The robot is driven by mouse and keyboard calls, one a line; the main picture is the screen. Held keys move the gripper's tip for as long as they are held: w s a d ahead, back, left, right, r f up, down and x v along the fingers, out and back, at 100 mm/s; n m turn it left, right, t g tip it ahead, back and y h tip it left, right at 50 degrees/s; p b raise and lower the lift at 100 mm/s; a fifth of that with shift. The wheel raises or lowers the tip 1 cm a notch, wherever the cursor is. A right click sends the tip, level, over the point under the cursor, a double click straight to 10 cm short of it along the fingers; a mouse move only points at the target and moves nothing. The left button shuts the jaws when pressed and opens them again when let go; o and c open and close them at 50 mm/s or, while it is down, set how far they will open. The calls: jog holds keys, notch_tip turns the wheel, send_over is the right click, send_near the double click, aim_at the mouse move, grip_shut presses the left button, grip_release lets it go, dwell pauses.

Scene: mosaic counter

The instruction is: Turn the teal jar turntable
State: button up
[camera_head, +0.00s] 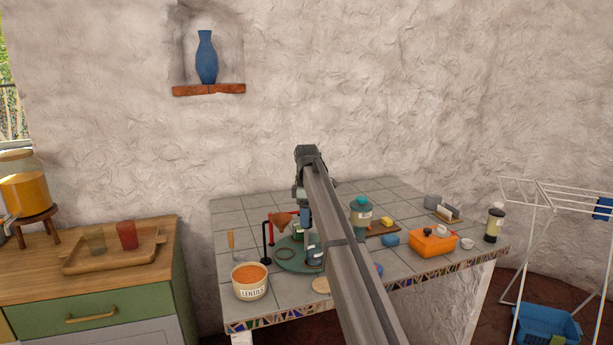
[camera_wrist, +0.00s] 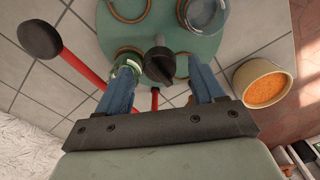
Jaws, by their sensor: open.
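The teal jar turntable (camera_head: 300,266) is a round disc on the tiled counter, partly hidden by my arm in the head view. In the wrist view its teal surface (camera_wrist: 160,22) carries cork-coloured rings and a glass jar (camera_wrist: 207,14) near the top. A second, greenish glass jar (camera_wrist: 128,68) shows behind my left finger. A dark knob (camera_wrist: 158,66) stands near the middle of the picture. My gripper (camera_wrist: 161,68) is open, its two blue fingers on either side of the knob. I cannot tell whether either finger touches the knob or a jar.
A red bar with a black round end (camera_wrist: 40,40) lies close left of my gripper. A lentil tub (camera_head: 250,283) stands at the turntable's front left. A teal-lidded jar (camera_head: 361,212), orange box (camera_head: 432,243) and dark jar (camera_head: 493,225) stand to the right.

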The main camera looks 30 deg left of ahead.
jog(key=n, duration=0.5)
jog(key=shift+r+n, duration=0.2)
jog(key=shift+n, duration=0.2)
notch_tip(320, 180, up, 14)
jog(key=shift+f, duration=0.25)
jog(key=shift+d, duration=0.4)
jog(key=shift+c, duration=1.3)
jog(key=shift+m+t+y, duration=0.3)
jog(key=shift+m+y, duration=0.1)
jog(key=shift+m, duration=0.2)
jog(key=s+d, duration=0.2)
jog(key=s+d+f, duration=0.1)
jog(key=s+d, duration=0.1)
jog(key=shift+s+d, duration=0.35)
jog(key=w+a+f+m+t, duration=0.1)
jog(key=f+m, duration=0.3)
jog(key=m, duration=0.1)
jog(key=w+a+f+m+y, duration=0.1)
jog(key=w+a+f+m, duration=0.1)
jog(key=f+m, duration=0.2)
jog(key=w+a+f+m+t+y, duration=0.1)
jog(key=a+f+m, duration=0.1)
jog(key=f+m, duration=0.3)
jog(key=shift+w+m+t, duration=0.15)
jog(key=shift+m+t, duration=0.15)
jog(key=shift+m, duration=1.2)
